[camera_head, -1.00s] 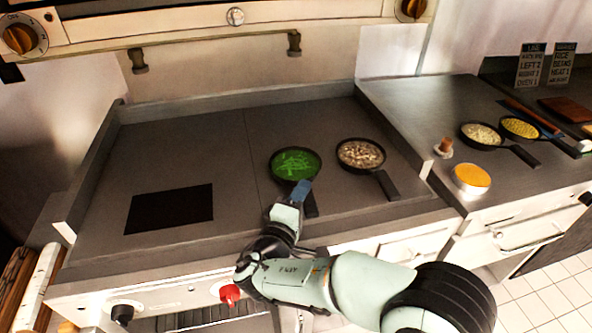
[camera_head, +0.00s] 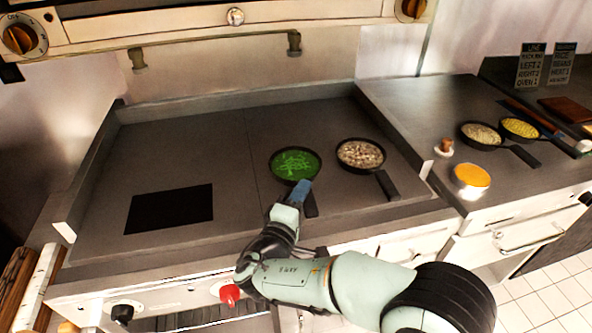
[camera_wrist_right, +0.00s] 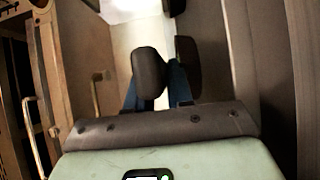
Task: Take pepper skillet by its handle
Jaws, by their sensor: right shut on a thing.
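The pepper skillet (camera_head: 295,164) is a black pan holding green pepper strips, standing on the flat cooktop right of its middle seam. Its dark handle (camera_head: 311,206) points toward the front edge. My right gripper (camera_head: 302,190) is at the handle, its blue fingers shut on it close to the pan. In the right wrist view the dark handle (camera_wrist_right: 150,72) shows between the blue fingers (camera_wrist_right: 153,98). The pan appears to rest on the cooktop. My left gripper is not in view.
A second skillet (camera_head: 360,154) with pale brown pieces stands just right of the pepper skillet, its handle angled toward the front right. Two more skillets (camera_head: 481,135) (camera_head: 520,128) and an orange-topped container (camera_head: 471,176) stand on the right counter. A black square (camera_head: 169,209) marks the left cooktop, otherwise clear.

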